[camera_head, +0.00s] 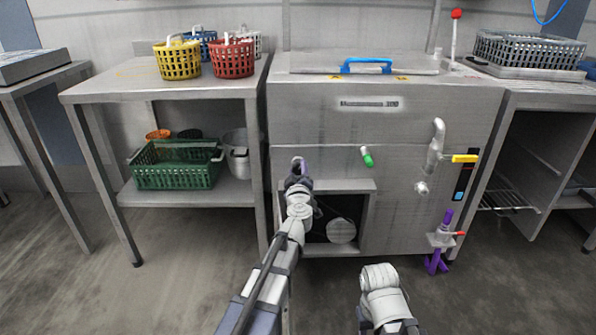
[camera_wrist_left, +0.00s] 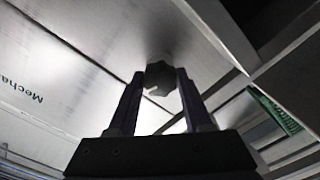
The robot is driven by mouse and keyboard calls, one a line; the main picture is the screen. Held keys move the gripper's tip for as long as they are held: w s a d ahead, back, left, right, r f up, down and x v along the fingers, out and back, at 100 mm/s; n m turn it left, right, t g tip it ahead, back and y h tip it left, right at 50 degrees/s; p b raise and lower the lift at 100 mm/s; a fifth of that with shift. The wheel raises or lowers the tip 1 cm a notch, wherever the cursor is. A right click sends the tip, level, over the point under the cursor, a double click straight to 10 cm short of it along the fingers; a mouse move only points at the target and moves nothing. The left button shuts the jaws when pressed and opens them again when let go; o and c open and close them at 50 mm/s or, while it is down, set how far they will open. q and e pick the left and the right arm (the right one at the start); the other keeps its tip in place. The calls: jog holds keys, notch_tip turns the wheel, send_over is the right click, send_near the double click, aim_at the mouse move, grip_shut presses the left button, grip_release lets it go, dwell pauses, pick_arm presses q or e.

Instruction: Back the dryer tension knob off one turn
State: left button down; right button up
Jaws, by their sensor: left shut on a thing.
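The knob (camera_wrist_left: 160,76) is a dark, lobed knob on the metal front of the dryer, seen in the left wrist view. A small pale mark shows at its lower edge. My left gripper (camera_wrist_left: 160,90) is shut on it, with one finger on each side. In the head view my left gripper (camera_head: 299,168) is at the left part of the dryer's steel front (camera_head: 330,125), above a dark square opening; it hides most of the knob there. My right arm shows low in the head view, but its gripper fingers are not seen.
A steel table (camera_head: 130,92) with baskets stands left. The floor in front is clear.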

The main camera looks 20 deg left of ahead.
pick_arm(q)
jog(key=shift+n, duration=1.6)
jog(key=shift+c, duration=1.6)
grip_release()
jog(key=v, duration=0.7)
jog(key=shift+s, duration=0.4)
jog(key=shift+s+d, duration=0.1)
